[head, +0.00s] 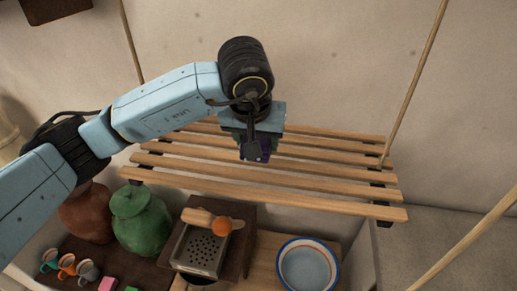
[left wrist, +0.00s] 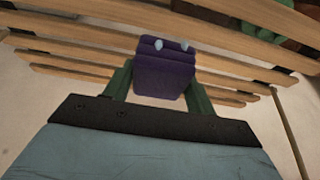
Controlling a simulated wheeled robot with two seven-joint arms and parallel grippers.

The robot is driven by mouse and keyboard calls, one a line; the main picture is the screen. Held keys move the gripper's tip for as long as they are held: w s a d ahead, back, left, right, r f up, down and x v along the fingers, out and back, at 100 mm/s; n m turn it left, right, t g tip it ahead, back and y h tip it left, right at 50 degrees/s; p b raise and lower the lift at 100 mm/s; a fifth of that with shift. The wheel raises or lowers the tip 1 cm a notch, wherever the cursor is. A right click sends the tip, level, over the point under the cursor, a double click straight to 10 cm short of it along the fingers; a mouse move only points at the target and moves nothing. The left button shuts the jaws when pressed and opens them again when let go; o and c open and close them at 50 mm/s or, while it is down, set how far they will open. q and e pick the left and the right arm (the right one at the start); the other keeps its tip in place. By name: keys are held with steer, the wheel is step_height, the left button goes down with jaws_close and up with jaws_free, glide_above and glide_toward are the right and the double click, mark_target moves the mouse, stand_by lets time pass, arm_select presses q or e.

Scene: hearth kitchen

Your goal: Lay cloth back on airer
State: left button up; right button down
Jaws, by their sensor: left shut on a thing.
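A purple folded cloth (left wrist: 165,75) is held between the two green fingers of my left gripper (left wrist: 160,85), which is shut on it. Two small pale spots show on the cloth in the left wrist view. In the head view the cloth (head: 262,152) shows only as a small dark purple patch under my left gripper (head: 255,150). The airer (head: 330,187) is a hanging rack of several wooden slats. The gripper and cloth appear over the middle of the slats; I cannot tell whether the cloth touches them. My right gripper is not in view.
Ropes (head: 415,75) run up from the airer. Several small cups (head: 67,264) are at lower left. The slats right of the gripper are bare.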

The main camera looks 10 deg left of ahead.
mark_target(257, 171)
arm_select(q)
steer(key=shift+f, duration=0.45)
step_height(257, 171, down, 4)
steer(key=shift+r+p, duration=0.1)
steer(key=shift+p, duration=0.5)
steer(key=shift+w, duration=0.1)
steer(key=shift+f+b, duration=0.35)
steer(key=o, duration=1)
steer(key=shift+r, duration=0.15)
